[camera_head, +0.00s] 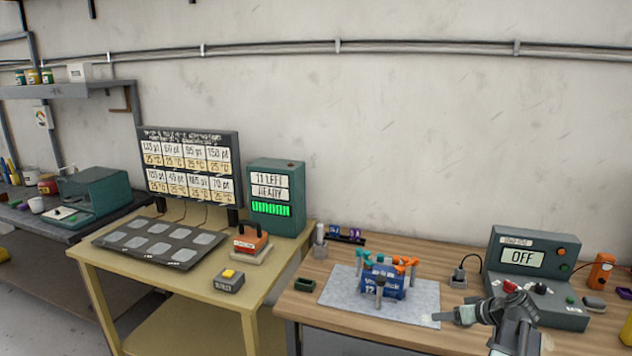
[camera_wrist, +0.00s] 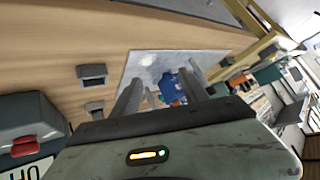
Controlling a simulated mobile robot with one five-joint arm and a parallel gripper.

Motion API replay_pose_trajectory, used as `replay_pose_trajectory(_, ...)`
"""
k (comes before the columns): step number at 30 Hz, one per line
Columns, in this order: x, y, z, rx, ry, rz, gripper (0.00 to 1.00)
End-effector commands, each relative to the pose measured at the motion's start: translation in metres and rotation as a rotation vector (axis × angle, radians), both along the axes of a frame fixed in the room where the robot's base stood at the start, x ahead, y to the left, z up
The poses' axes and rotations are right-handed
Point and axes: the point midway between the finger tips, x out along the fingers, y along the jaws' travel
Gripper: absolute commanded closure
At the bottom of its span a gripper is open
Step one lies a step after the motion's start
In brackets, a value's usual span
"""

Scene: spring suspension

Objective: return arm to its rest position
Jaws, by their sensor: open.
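My gripper (camera_head: 442,317) is at the lower right in the head view, low over the right edge of the grey mat (camera_head: 338,296) on the wooden bench. Its two fingers also show in the wrist view (camera_wrist: 162,92), spread apart with nothing between them. Beyond the fingertips stands a blue block-like device (camera_head: 383,283) with several teal and orange pieces on top; it also shows in the wrist view (camera_wrist: 174,88). My gripper is apart from this device. My arm comes up from the bottom edge of the head view.
A grey-green control box (camera_head: 540,270) reading OFF stands right of my gripper. A small dark tray (camera_head: 304,285) lies left of the mat. A yellow table (camera_head: 215,296) at left holds a dark pad (camera_head: 160,243), a display board (camera_head: 190,168) and a green unit (camera_head: 276,195). The bench's front strip is clear.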

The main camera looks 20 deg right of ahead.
Motion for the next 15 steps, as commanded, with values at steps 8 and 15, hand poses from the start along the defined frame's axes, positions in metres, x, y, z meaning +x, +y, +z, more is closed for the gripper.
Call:
replay_pose_trajectory(8, 0.046, 0.237, -0.070, 0.039, 0.429, 0.165, 0.48)
replay_pose_trajectory(15, 0.017, 0.387, -0.104, -0.123, 0.727, 0.150, 0.48)
